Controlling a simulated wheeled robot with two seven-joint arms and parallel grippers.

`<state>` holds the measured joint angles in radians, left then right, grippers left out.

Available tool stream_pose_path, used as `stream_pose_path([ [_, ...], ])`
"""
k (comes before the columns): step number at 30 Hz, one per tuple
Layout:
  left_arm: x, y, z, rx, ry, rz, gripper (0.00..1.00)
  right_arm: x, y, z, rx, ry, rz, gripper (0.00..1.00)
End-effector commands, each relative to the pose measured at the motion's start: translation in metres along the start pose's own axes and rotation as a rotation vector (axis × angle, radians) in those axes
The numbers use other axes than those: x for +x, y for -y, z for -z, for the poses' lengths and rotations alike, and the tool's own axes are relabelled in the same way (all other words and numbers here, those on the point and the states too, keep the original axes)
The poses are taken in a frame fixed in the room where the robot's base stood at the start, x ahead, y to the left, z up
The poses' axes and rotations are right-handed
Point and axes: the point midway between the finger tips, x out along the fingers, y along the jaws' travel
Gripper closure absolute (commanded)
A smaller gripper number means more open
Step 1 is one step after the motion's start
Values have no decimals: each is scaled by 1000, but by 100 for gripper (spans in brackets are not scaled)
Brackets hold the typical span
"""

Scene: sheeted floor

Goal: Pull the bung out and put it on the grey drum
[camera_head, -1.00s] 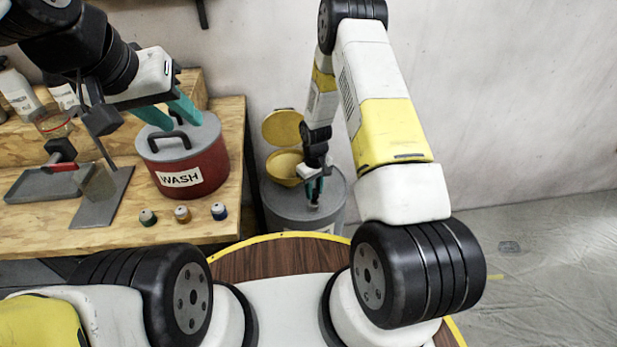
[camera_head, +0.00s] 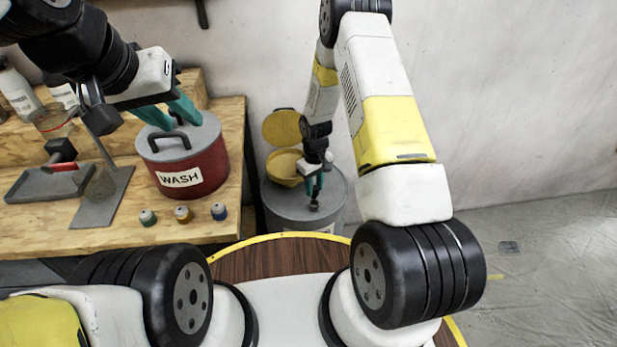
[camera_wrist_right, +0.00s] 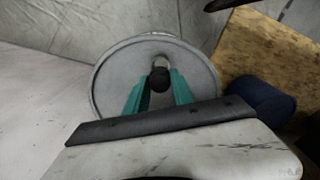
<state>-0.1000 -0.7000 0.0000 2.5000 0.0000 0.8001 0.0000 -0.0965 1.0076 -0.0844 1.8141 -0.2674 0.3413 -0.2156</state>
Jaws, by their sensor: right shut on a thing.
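The grey drum (camera_head: 276,208) stands on the floor beyond the round wooden edge, and its round top fills the middle of the right wrist view (camera_wrist_right: 110,85). My right gripper (camera_head: 314,186) points down over the drum's top, its teal fingers shut on the dark bung (camera_head: 314,205). The bung (camera_wrist_right: 159,80) shows between the fingertips in the right wrist view, beside a short light neck (camera_wrist_right: 161,62). I cannot tell whether the bung is still seated. My left gripper (camera_head: 171,113) has its teal fingers apart above the red WASH pot, and is empty.
The red WASH pot (camera_head: 195,168) with a grey handled lid stands on the wooden bench (camera_head: 60,225). Several small jars (camera_head: 183,214) line its front edge.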

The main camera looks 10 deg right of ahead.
Motion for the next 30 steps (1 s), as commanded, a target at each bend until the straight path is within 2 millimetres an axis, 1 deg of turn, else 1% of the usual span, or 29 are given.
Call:
stream_pose_path([
  [18,0,0,0,0,0,0,64,-36,0,0,-1,-1,0,100],
  [30,0,0,0,0,0,0,64,-38,0,0,0,0,0,100],
])
